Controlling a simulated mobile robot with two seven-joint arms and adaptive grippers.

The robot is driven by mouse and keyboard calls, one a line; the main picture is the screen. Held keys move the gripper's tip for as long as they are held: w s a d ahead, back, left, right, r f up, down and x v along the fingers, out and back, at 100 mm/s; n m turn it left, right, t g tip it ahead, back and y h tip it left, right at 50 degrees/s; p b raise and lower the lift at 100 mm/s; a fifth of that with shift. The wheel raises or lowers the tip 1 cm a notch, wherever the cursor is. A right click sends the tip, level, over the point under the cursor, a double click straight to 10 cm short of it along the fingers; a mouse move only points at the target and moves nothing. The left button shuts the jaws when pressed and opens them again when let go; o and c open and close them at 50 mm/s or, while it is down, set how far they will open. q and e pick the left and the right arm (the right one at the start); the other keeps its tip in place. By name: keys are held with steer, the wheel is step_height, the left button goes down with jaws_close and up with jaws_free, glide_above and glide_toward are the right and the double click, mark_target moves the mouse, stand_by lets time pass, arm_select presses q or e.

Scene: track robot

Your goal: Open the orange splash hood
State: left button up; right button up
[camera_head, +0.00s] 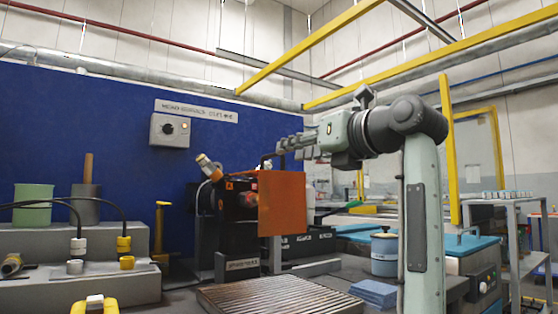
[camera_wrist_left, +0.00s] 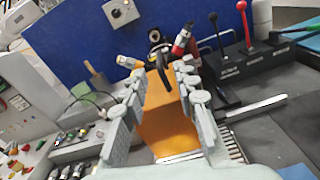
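The orange splash hood (camera_head: 282,204) is a flat panel hanging upright at the front right of a black machine (camera_head: 238,205). In the left wrist view the hood (camera_wrist_left: 166,118) shows between my fingers. A dark curved handle (camera_wrist_left: 163,66) stands at its upper edge. My left gripper (camera_head: 284,147) is above the hood, pointing left in the head view. In the left wrist view my left gripper (camera_wrist_left: 161,72) has its two fingers apart, one on each side of the hood and handle in the picture. I cannot tell whether they touch the handle. My right gripper is out of view.
A slatted grate (camera_head: 275,297) lies in front of the machine. A blue canister (camera_head: 384,256) and blue cloths (camera_head: 374,292) are to its right. A grey stepped bench (camera_head: 100,245) with cups and hoses stands left. Levers (camera_wrist_left: 216,40) stand beside the hood.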

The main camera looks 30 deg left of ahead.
arm_select(q)
steer(key=x, duration=0.6)
steer(key=shift+a, duration=0.25)
steer(key=shift+c, duration=0.2)
jaws_close()
